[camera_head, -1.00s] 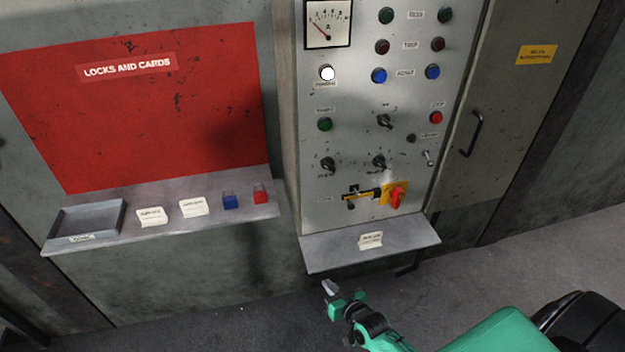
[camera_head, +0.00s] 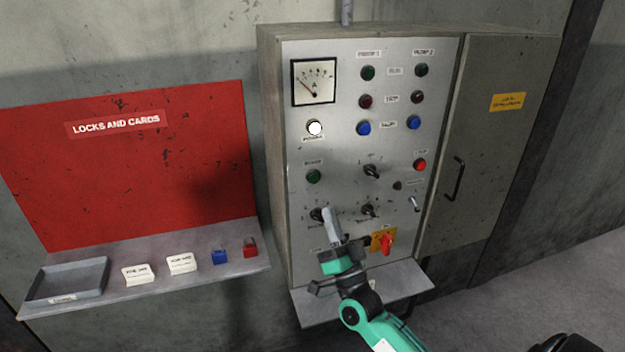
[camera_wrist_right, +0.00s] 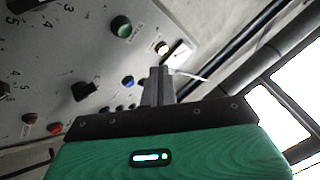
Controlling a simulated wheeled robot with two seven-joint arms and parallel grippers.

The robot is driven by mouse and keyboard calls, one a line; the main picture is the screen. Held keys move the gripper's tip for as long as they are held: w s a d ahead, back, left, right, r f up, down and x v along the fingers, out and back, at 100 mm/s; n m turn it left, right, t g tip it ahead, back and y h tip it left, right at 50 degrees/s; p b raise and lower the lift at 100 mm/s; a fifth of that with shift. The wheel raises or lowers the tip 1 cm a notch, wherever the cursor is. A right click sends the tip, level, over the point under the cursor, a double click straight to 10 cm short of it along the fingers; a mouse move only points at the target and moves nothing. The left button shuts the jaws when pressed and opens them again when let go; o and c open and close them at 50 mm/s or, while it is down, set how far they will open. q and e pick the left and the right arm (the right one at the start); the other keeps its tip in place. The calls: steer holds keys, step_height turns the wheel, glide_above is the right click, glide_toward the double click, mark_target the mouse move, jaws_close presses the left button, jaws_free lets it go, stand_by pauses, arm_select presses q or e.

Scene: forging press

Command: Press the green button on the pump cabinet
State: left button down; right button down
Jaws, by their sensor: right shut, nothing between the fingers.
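The pump cabinet (camera_head: 345,115) has a grey panel. Its green button (camera_head: 313,176) is at the panel's left, below a lit white lamp (camera_head: 314,128). My right gripper (camera_head: 330,214) is shut and empty, pointing up in front of the panel's lower left. In the head view its tips are below and slightly right of the green button, beside a black knob (camera_head: 318,215), which they partly cover. In the right wrist view the green button (camera_wrist_right: 121,26) is above and left of the shut fingertips (camera_wrist_right: 158,75), with a visible gap. My left gripper is not in view.
Red (camera_head: 420,165) and blue (camera_head: 364,128) controls, black rotary knobs and a red switch (camera_head: 386,243) on yellow share the panel. A shelf (camera_head: 415,283) juts out below. At left is a red locks-and-cards board (camera_head: 150,180) with its own shelf.

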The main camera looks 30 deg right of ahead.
mark_target(314, 177)
steer(key=shift+s+d+r+m+t+h, duration=0.1)
steer(key=shift+s+r+m+t+h, duration=0.15)
steer(key=shift+r, duration=0.25)
steer(key=shift+s+d+r+m+t+h, duration=0.15)
steer(key=shift+r+m+h, duration=0.1)
steer(key=shift+r, duration=0.25)
steer(key=shift+w+a, duration=0.1)
steer(key=shift+w, duration=0.1)
steer(key=w+d+b, duration=0.2)
steer(key=w, duration=0.6)
steer(key=shift+w, duration=0.2)
steer(key=shift+b, duration=0.3)
stand_by(1.0)
steer(key=shift+w+d, duration=0.1)
steer(key=shift+w, duration=0.3)
